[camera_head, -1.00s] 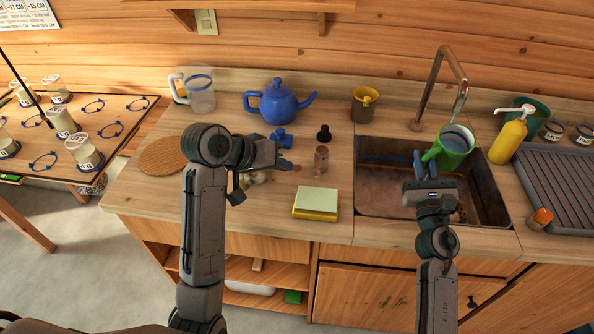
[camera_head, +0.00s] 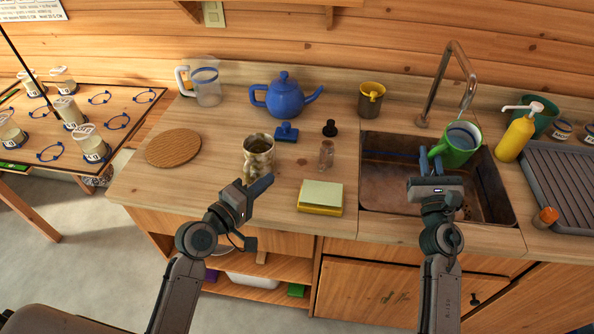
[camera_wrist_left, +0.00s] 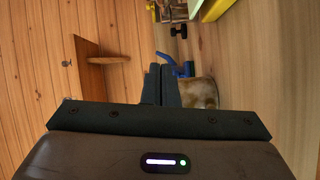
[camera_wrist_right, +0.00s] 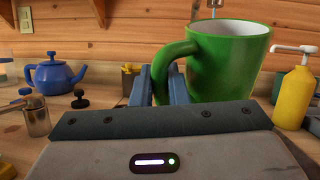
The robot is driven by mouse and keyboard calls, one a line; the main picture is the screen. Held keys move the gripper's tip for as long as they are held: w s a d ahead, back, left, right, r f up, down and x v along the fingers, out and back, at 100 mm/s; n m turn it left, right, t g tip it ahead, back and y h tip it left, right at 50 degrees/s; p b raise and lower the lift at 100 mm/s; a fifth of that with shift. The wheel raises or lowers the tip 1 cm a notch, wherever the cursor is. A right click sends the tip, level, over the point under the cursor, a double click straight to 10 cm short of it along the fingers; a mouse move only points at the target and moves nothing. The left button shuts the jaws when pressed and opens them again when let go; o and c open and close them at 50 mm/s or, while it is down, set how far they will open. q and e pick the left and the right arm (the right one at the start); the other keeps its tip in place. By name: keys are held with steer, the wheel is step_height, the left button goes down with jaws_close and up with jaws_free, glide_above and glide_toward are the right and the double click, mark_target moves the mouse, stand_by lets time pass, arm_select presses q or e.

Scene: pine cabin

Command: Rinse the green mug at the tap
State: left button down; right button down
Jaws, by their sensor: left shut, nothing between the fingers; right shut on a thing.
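The green mug (camera_head: 455,152) is upright over the back right part of the sink (camera_head: 385,190), under the curved metal tap (camera_head: 449,62). Its inside looks blue-grey; I cannot tell whether that is water. My right gripper (camera_head: 432,168) is shut on the mug's handle, and the right wrist view shows the fingers (camera_wrist_right: 167,84) at the handle of the green mug (camera_wrist_right: 228,62). My left gripper (camera_head: 262,184) is shut and empty at the counter's front edge, in front of a mottled cup (camera_head: 258,158). Its closed fingers also show in the left wrist view (camera_wrist_left: 161,84).
A yellow soap pump bottle (camera_head: 516,138) stands close right of the mug, beside a grey drainer (camera_head: 562,190). An orange-capped shaker (camera_head: 546,217) is at the sink's right front.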

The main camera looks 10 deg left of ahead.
arm_select(q)
glide_toward(325, 156)
steer(key=w+a, duration=0.3)
steer(key=w, duration=0.1)
steer(key=shift+a+r, duration=0.15)
steer(key=shift+r, duration=0.2)
steer(key=d, duration=0.2)
steer(key=shift+d+f, duration=0.35)
steer(key=shift+d, duration=0.05)
arm_select(e)
steer(key=shift+w, duration=0.1)
arm_select(q)
steer(key=shift+s+d, duration=0.3)
steer(key=shift+d, duration=0.25)
steer(key=shift+d+f, duration=0.1)
